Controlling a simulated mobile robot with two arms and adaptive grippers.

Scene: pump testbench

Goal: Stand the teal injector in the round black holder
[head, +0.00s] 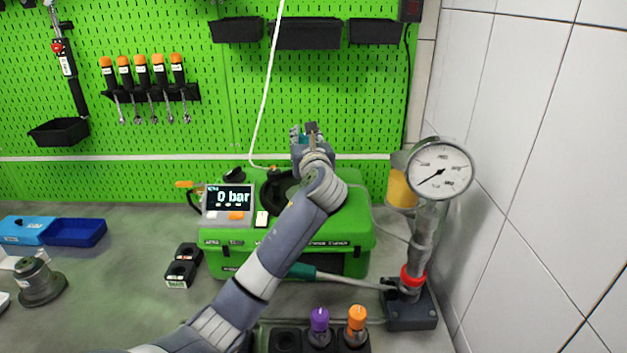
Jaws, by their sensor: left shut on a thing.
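My left gripper (309,134) is raised in front of the green pegboard, above the green test unit. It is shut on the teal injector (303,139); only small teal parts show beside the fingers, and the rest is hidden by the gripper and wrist. The round black holder (272,196) is on top of the green test unit (340,232), below and to the left of the gripper. My left forearm and wrist partly cover it. The injector is apart from the holder. My right gripper is not in view.
A purple-topped injector (319,320) and an orange-topped one (357,318) stand in a black rack at the front. A hand pump with a gauge (439,169) stands at right, its lever reaching left. A display (229,197) reads 0 bar. Blue trays (75,233) lie at left.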

